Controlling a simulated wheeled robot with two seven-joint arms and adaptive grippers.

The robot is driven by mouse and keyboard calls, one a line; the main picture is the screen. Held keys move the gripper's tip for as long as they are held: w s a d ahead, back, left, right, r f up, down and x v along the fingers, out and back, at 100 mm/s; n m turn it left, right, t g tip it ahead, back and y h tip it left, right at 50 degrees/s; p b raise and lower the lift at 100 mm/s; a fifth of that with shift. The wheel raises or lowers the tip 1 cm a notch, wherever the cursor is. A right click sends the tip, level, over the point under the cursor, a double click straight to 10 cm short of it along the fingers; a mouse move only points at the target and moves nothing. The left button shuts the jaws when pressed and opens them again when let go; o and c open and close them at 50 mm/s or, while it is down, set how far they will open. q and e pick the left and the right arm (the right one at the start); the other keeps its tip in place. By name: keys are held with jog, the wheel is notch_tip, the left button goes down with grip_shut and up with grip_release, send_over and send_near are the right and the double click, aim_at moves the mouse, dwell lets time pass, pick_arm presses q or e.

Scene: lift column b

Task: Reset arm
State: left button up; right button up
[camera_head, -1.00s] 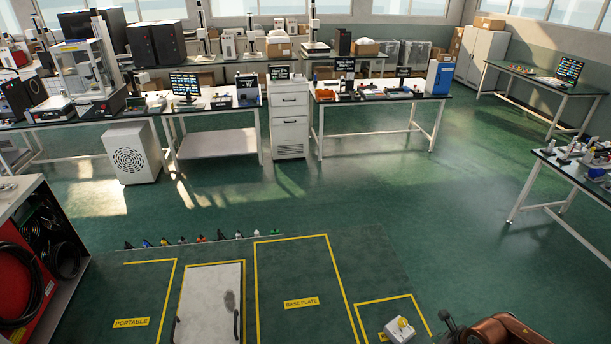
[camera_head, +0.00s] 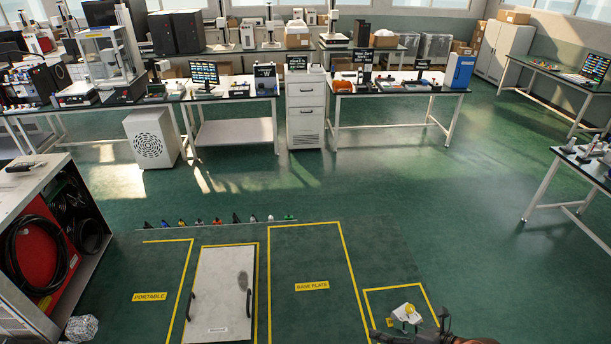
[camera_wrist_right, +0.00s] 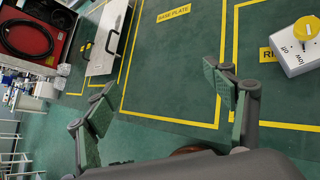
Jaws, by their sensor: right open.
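My right gripper (camera_head: 414,328) shows at the bottom edge of the head view, partly cut off, beside a white switch box with a yellow knob (camera_head: 406,314). In the right wrist view the right gripper (camera_wrist_right: 158,92) is open, its two green-padded fingers wide apart with only floor between them. The switch box (camera_wrist_right: 299,48) stands apart from the fingers, at the upper right there. My left gripper is in neither view.
A white panel with handles (camera_head: 220,290) lies on the floor beside the yellow-outlined "BASE PLATE" area (camera_head: 310,262). An open cabinet with a red interior (camera_head: 45,245) stands at left, with a crumpled grey-white object (camera_head: 82,328) by it.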

jog(key=w+a+r+m+t+y, duration=0.25)
jog(key=r+m+t, duration=0.3)
jog(key=r, duration=0.35)
jog(key=w+d+r+m+t+h, duration=0.2)
jog(key=d+r+m+t+h, duration=0.35)
jog(key=m, duration=0.55)
jog(key=s+d+f+m+g+h, duration=0.2)
jog(key=d+f+m+h, duration=0.3)
jog(key=d+m+h, duration=0.45)
jog(key=s+d+f+m+g, duration=0.5)
jog(key=s+d+f+m, duration=0.15)
jog(key=f, duration=0.25)
jog(key=s+a+f+m+g+y, duration=0.25)
jog(key=s+a+f+g, duration=0.2)
jog(key=s+f, duration=0.35)
jog(key=s+a+f+m+g+y, duration=0.1)
jog(key=s+a+f+m+g, duration=0.4)
jog(key=s, duration=0.6)
notch_tip(320, 180, down, 30)
jog(key=n, duration=0.2)
jog(key=s+f+g+b, duration=0.1)
jog(key=s+f, duration=1.8)
jog(key=shift+s+a+f+y, duration=0.2)
jog(key=shift+s+a+y, duration=0.05)
jog(key=shift+a+y, duration=0.05)
